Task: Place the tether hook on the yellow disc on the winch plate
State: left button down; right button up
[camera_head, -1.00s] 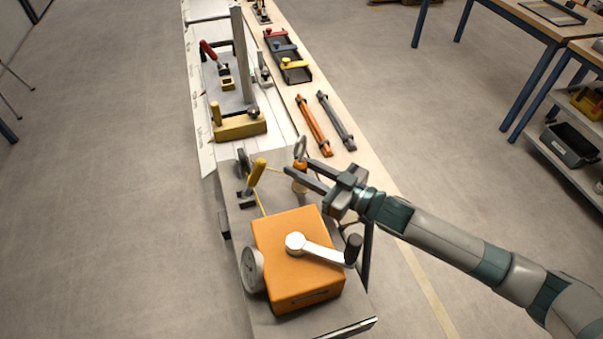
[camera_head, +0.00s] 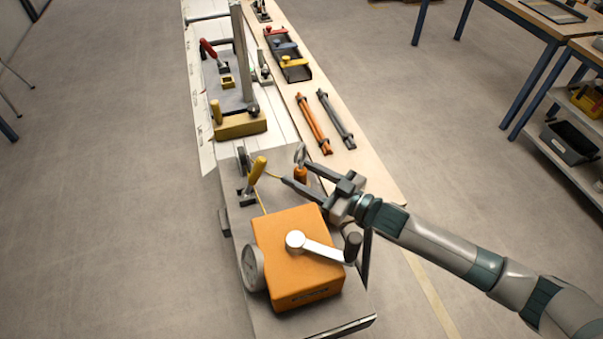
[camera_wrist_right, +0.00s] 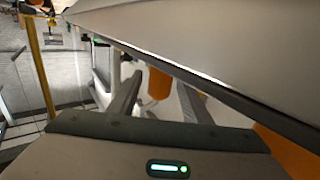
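The tether hook (camera_head: 300,174) has an orange body with a silver ring on top. It stands upright at the back right of the grey winch plate (camera_head: 235,205). My right gripper (camera_head: 296,172) is open, its fingers on either side of the hook. In the right wrist view the hook's orange body (camera_wrist_right: 158,84) shows between the two fingers, with gaps at both sides. The yellow disc cannot be made out now; the hook and my fingers cover that spot, so I cannot tell whether the hook rests on it. My left gripper is not in view.
An orange winch box (camera_head: 298,255) with a white crank (camera_head: 318,248) stands in front of the hook. A yellow-handled lever (camera_head: 257,170) is left of it, with a thin yellow cord nearby. Orange and grey bars (camera_head: 314,124) lie on the bench behind.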

jog(key=shift+r, duration=0.1)
jog(key=shift+r, duration=0.2)
jog(key=shift+s+d+f, duration=0.15)
jog(key=shift+d, duration=0.1)
jog(key=b+v, duration=0.3)
jog(key=v, duration=0.8)
jog(key=shift+d, duration=0.2)
jog(key=shift+s, duration=0.1)
dwell(1.0)
jog(key=shift+a, duration=0.1)
